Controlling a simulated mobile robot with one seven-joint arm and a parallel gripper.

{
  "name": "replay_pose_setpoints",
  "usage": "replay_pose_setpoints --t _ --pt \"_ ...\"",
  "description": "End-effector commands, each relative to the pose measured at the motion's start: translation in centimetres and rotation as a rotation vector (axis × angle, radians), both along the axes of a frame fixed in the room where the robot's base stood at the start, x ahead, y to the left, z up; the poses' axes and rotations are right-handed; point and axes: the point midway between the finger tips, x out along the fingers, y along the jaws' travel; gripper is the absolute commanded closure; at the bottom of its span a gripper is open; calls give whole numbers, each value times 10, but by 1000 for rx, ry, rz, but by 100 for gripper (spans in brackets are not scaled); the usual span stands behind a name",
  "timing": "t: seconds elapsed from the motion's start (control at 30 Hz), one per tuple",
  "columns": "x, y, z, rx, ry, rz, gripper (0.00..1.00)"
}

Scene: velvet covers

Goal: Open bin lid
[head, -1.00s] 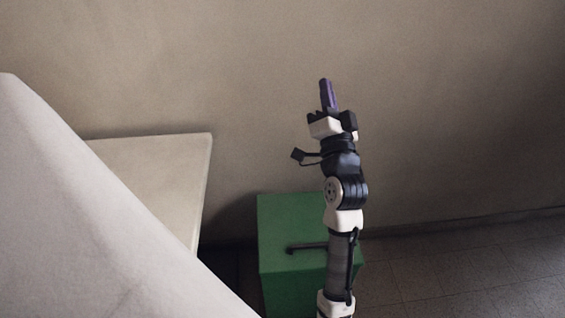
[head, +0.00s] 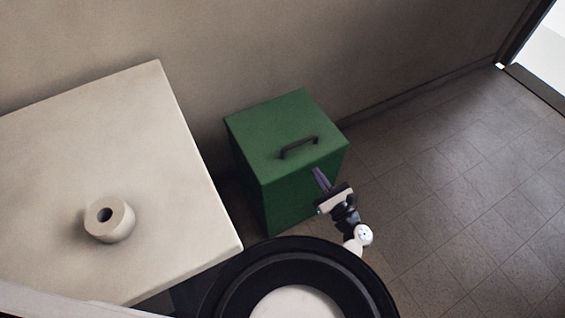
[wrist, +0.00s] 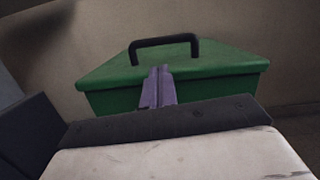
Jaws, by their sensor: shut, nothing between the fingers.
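A green bin (head: 298,200) stands on the floor against the wall. Its flat green lid (head: 268,122) is shut and carries a dark arched handle (head: 299,146) near the front edge. My gripper (head: 318,172), with purple fingers, is in front of the bin's front right side, close to the lid's front edge. The fingers are shut and hold nothing. In the wrist view the fingertips (wrist: 160,72) overlap the lid's front edge, below and apart from the handle (wrist: 165,43). I cannot tell whether the fingers touch the bin.
A pale table (head: 180,180) stands left of the bin, with a round pale object with a dark hole (head: 109,219) on it. The wall (head: 230,50) is behind the bin. Tiled floor (head: 450,210) to the right is clear, with a doorway (head: 540,60) at the far right.

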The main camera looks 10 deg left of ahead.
Motion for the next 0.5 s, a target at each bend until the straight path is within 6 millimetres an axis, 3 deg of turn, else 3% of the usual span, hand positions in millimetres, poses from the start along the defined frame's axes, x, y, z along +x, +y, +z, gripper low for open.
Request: replay_pose_setpoints --t 0.1,0.2,0.5 --pt "-12 -11 -9 73 20 -13 100" --pt "-11 -10 -8 92 22 -12 100" --pt "28 19 3 88 22 -11 100"
